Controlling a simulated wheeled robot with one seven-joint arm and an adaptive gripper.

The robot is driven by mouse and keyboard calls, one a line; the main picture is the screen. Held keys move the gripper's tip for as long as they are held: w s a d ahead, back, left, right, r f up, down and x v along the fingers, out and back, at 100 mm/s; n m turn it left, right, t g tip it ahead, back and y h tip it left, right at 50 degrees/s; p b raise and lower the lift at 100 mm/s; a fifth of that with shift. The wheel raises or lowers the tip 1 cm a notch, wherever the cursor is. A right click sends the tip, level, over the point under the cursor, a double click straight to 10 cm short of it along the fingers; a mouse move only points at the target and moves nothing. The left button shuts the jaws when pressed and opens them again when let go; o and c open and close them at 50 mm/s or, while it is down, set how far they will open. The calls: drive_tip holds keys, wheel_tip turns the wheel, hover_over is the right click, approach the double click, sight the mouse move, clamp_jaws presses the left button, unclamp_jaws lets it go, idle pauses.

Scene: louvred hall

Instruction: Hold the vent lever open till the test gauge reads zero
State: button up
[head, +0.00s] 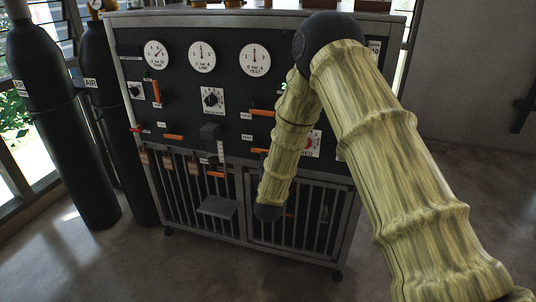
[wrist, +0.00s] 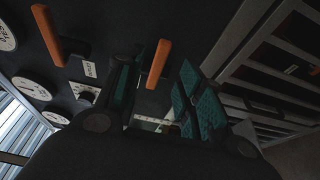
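Several orange levers are on the panel, and I cannot read which label marks the vent.
A second orange lever (wrist: 47,34) is left of my gripper in the wrist view. Barred doors (head: 205,205) fill the panel's lower half. Dark gas cylinders (head: 58,130) stand at its left. A small grey shelf (head: 217,207) juts out in front.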

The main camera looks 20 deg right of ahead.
drive_tip(key=shift+b+x, duration=0.6)
drive_tip(key=shift+x, duration=2.85)
drive_tip(key=shift+c, duration=0.3)
clamp_jaws()
